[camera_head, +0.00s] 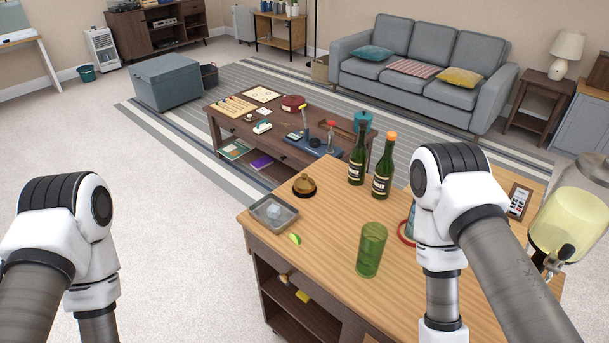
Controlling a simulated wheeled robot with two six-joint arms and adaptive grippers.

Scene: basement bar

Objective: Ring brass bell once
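The brass bell (304,187) is a small domed shape with a dark base. It stands upright near the far left corner of the wooden bar cart top (330,215). My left arm comes in at the left, away from the cart. It bends down past the bottom edge, so its gripper is out of view. My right arm reaches over the right part of the cart. It also bends down past the bottom edge, so its gripper is out of view. Neither visible arm part touches the bell.
Two dark bottles (357,170) stand behind right, a green glass (371,252) in front right. A drink dispenser (569,212) is at far right. Floor left of the cart is clear.

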